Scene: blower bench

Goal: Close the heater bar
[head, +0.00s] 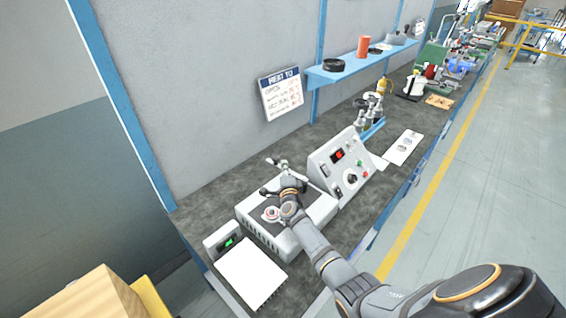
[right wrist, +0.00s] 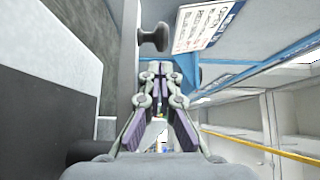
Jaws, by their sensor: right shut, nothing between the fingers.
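The heater machine is a light grey box (head: 262,236) on the bench, with a round red-and-white fitting (head: 271,213) on top. My right gripper (head: 283,167) is above its back part; the wrist hides some of the top. In the right wrist view the gripper (right wrist: 154,68) has its fingers together with nothing between them. A grey bar (right wrist: 130,50) with a black knob (right wrist: 155,38) runs close along the left of the fingers. I cannot tell whether they touch. In the head view the bar is mostly hidden by my arm. My left gripper is not in view.
A control panel (head: 330,172) with a red display stands just right of the machine. A bottle rack (head: 372,130) and blue shelf (head: 345,71) are further back.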

